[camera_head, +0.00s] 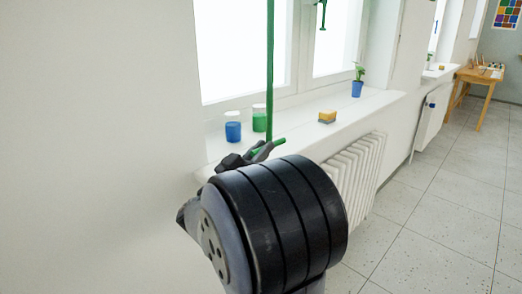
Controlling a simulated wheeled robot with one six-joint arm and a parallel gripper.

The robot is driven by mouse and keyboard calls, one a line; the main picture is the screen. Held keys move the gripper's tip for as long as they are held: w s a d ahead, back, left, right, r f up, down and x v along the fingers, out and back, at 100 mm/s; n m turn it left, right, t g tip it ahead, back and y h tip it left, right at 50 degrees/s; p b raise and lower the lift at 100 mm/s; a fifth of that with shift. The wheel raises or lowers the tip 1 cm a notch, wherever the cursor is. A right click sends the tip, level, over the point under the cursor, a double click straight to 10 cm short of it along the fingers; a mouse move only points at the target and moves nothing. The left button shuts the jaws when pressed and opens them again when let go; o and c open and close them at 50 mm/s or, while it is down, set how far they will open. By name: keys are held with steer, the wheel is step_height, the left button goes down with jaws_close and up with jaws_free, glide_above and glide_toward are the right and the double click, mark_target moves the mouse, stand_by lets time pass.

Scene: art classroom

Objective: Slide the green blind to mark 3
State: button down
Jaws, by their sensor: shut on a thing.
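The green blind shows as a narrow vertical green strip (270,60) in front of the window, running from the top edge of the picture down to just above my gripper. My gripper (262,150) is at the strip's lower end, above the window sill, and is shut on a small green piece (278,142) that seems to be the blind's handle. My own dark arm link hides much of the gripper and the wall below. No numbered marks are visible in this view.
On the white sill (350,112) stand a blue-filled jar (233,127) and a green-filled jar (259,120) close to my gripper. A yellow-brown sponge (327,117) and a plant in a blue pot (357,88) are further right. A radiator (357,170) is below; tiled floor lies right.

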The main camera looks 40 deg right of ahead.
steer(key=c, duration=1.4)
jaws_free()
steer(key=shift+w, duration=0.1)
steer(key=v, duration=1)
steer(key=shift+a, duration=0.4)
steer(key=shift+f, duration=0.15)
